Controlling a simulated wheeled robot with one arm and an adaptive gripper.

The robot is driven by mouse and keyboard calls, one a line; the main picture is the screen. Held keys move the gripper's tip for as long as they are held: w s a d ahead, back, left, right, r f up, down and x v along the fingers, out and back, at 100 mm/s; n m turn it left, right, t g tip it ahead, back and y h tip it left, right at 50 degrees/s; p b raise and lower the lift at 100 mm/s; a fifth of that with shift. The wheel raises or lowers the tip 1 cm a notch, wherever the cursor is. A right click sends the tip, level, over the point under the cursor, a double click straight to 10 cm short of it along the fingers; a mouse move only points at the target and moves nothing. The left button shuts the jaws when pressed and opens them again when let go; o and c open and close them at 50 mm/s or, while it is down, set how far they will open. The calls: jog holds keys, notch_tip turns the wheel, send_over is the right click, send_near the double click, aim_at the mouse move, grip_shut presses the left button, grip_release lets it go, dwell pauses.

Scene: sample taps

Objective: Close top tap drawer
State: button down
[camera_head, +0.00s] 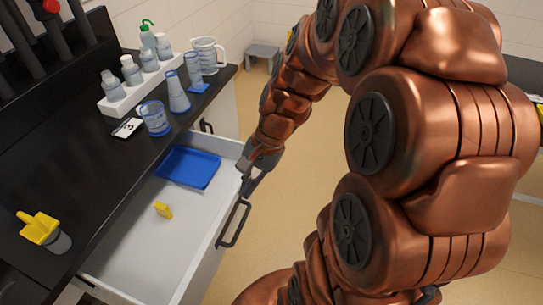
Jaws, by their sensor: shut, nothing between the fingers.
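The top drawer (128,246) is pulled out from under the black counter, its white inside open to view. It holds a blue tray (189,168) and a small yellow object (163,210). Its front carries a dark bar handle (233,224) on the right. My gripper (248,188) is shut and empty at the upper right part of the drawer front, just above the handle's far end. I cannot tell whether its fingertips touch the drawer front. The copper arm comes in from the right.
The black counter (95,195) holds a white rack (140,85) of bottles, a beaker (155,118), a flask (178,92), a jug (207,55) and a yellow scoop (40,228). A grey stool (262,56) stands at the back.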

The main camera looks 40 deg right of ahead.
jog(key=w+d+f+m+t, duration=0.2)
jog(key=d+f+m, duration=0.1)
jog(key=d+m, duration=0.4)
jog(key=w+d+f+m+t, duration=0.2)
jog(key=w+d+m+t, duration=0.15)
jog(key=d, duration=0.55)
jog(key=w+d+f+m+t, duration=0.25)
jog(key=d+m, duration=0.35)
jog(key=d, duration=0.3)
jog(key=a+r+p+x, duration=0.1)
jog(key=x, duration=1.2)
jog(key=shift+a+g+p, duration=0.25)
jog(key=shift+g+p, duration=0.15)
jog(key=shift+m, duration=0.25)
